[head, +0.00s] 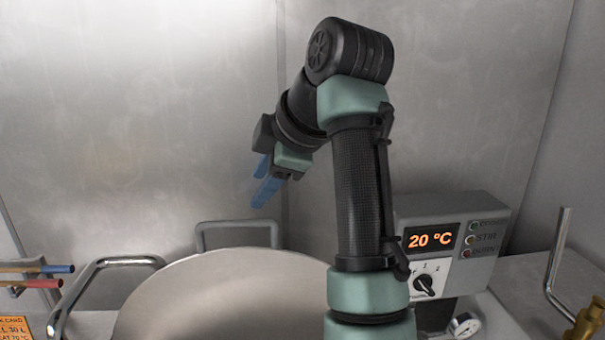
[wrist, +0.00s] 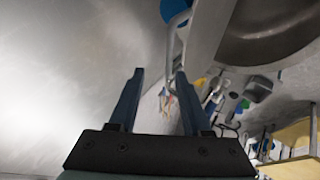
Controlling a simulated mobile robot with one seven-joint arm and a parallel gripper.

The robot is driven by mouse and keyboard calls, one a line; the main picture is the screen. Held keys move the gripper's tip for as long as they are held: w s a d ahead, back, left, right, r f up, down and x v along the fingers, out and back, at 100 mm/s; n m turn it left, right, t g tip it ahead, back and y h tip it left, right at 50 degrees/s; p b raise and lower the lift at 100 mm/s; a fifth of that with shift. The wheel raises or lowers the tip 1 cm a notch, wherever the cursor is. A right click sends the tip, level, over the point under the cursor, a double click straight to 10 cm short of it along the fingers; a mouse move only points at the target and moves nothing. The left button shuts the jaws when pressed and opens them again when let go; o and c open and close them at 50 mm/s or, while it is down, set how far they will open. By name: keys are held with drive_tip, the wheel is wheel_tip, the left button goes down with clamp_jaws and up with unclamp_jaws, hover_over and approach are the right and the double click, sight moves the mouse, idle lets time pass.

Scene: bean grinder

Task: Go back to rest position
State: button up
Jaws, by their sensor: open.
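My gripper (head: 261,187) has blue fingers and hangs in the air at the upper middle of the head view, pointing down and to the left. In the wrist view my gripper (wrist: 158,78) shows its two fingers apart with nothing held between them. It is above and apart from the large round metal vessel or lid (head: 225,300) below it. My arm rises at the centre of the head view and bends over to the left. It hides part of the control box and the back wall.
A grey control box (head: 482,205) reads 20 °C. A metal handle (head: 120,262) stands left of the vessel. Rods with blue and red ends (head: 45,284) are at far left. A brass fitting (head: 586,325) and bent metal pipe (head: 556,262) are at right. Air left of my gripper is clear.

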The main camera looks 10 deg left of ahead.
drive_tip(key=d+r+m+t+b, duration=0.3)
drive_tip(key=d+r+m+t, duration=0.2)
drive_tip(key=r+m+t, duration=0.5)
drive_tip(key=s+d+r+m+t+h, duration=0.2)
drive_tip(key=s+d+m+t, duration=0.1)
drive_tip(key=s, duration=0.3)
drive_tip(key=s+d+r+m+t+h+b, duration=0.1)
drive_tip(key=s+d+r+m+t+h, duration=0.1)
drive_tip(key=s+m+t, duration=0.2)
drive_tip(key=s+d+r+m+t+h, duration=0.2)
drive_tip(key=s+d+m+t, duration=0.1)
drive_tip(key=s, duration=0.6)
drive_tip(key=shift+s+d+m+t, duration=0.15)
drive_tip(key=shift+d+m+t, duration=0.15)
drive_tip(key=shift+m+t, duration=0.6)
drive_tip(key=shift+o, duration=0.4)
